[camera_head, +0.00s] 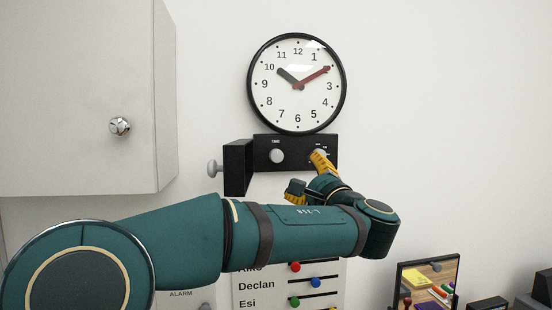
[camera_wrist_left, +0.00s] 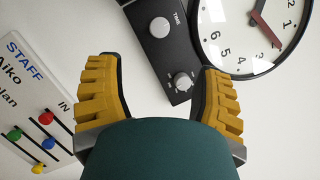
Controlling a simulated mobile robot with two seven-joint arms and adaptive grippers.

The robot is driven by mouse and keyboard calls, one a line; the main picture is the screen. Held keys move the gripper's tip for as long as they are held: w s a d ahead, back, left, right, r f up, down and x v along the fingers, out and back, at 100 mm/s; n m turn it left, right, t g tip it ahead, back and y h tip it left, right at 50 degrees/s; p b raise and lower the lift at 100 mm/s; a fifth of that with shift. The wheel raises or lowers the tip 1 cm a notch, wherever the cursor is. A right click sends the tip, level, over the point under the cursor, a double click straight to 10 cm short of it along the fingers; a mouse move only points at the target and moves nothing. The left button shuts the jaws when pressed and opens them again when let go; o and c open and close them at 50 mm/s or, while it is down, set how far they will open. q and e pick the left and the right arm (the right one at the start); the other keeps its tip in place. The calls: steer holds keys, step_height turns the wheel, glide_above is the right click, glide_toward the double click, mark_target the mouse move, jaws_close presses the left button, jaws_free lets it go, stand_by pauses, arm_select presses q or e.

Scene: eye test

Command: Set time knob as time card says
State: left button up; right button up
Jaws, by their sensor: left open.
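The grey time knob (camera_head: 277,156), under a TIME label, sits on the left of a black panel (camera_head: 262,142) below the clock. It also shows in the left wrist view (camera_wrist_left: 160,27). A second, scaled knob (camera_wrist_left: 182,81) is on the same panel; my finger partly covers it in the head view. My left gripper (camera_head: 308,176) is open and empty in front of the panel's lower right. In the left wrist view its yellow fingers (camera_wrist_left: 160,72) are spread wide, with the second knob between and beyond them. I cannot make out a time card. My right gripper is out of view.
The wall clock (camera_head: 297,112) has a dark hand near 10 and a red hand near 2. A black flap (camera_head: 237,168) with a grey knob stands out left of the panel. A white cabinet (camera_head: 75,90) is at left. A staff board (camera_head: 258,299) hangs below my arm.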

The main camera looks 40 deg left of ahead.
mark_target(279, 158)
arm_select(q)
steer(key=p+x, duration=0.2)
steer(key=x, duration=1.1)
steer(key=shift+w+a+r, duration=0.1)
steer(key=shift+a, duration=0.2)
jaws_close()
